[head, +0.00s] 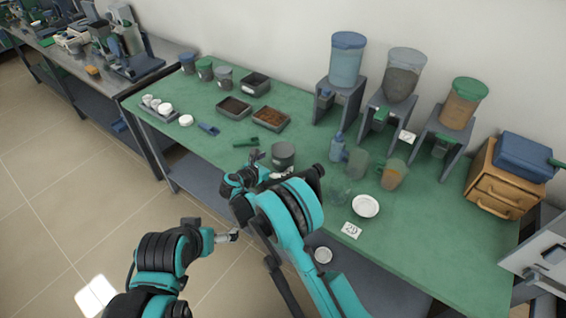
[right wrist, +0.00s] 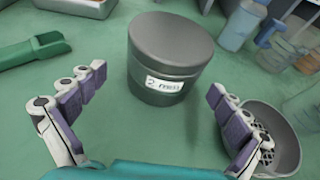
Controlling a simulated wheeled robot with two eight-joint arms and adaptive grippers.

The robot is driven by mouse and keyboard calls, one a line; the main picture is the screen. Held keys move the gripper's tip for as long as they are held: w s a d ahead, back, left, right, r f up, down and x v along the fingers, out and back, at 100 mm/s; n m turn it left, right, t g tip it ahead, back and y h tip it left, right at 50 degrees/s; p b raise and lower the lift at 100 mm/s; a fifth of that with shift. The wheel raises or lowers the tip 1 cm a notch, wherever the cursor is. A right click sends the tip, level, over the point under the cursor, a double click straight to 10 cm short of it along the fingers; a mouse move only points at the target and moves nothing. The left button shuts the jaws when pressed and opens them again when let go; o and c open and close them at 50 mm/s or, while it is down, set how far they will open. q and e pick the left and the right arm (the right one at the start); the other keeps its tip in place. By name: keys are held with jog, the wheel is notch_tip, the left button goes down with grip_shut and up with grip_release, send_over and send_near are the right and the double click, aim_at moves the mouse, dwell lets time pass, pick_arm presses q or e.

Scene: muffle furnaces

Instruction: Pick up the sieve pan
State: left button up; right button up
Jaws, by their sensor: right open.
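A grey round canister with a flat top and a small white label (right wrist: 163,60) stands upright on the green bench; it also shows in the head view (head: 283,154). The label is too blurred to read surely. A shallow grey round pan with a dark mesh-like pattern inside (right wrist: 287,125) is partly hidden behind a finger at the lower right of the right wrist view.
A green scoop (right wrist: 32,50) lies left of the canister, near a tray of brown material (head: 270,119). Blue bottle (head: 337,148), jugs and a white dish (head: 366,206) stand to the right. Hoppers on stands (head: 345,75) line the back. The green bench (head: 215,150) has clear room at front left.

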aim_at(280, 154)
jog(key=x, duration=0.4)
jog(key=shift+d+f, duration=0.1)
jog(key=shift+d, duration=0.15)
jog(key=shift+c, duration=0.6)
jog(key=c, duration=1.5)
jog(key=shift+r+p, duration=0.8)
jog(key=shift+r, duration=1.25)
jog(key=shift+s+d+r, duration=0.15)
jog(key=shift+r, duration=0.15)
jog(key=s+d+r+p, duration=0.3)
jog(key=s+d+r, duration=0.3)
jog(key=d, duration=0.3)
jog(key=shift+s+r, duration=0.25)
jog(key=shift+s, duration=0.2)
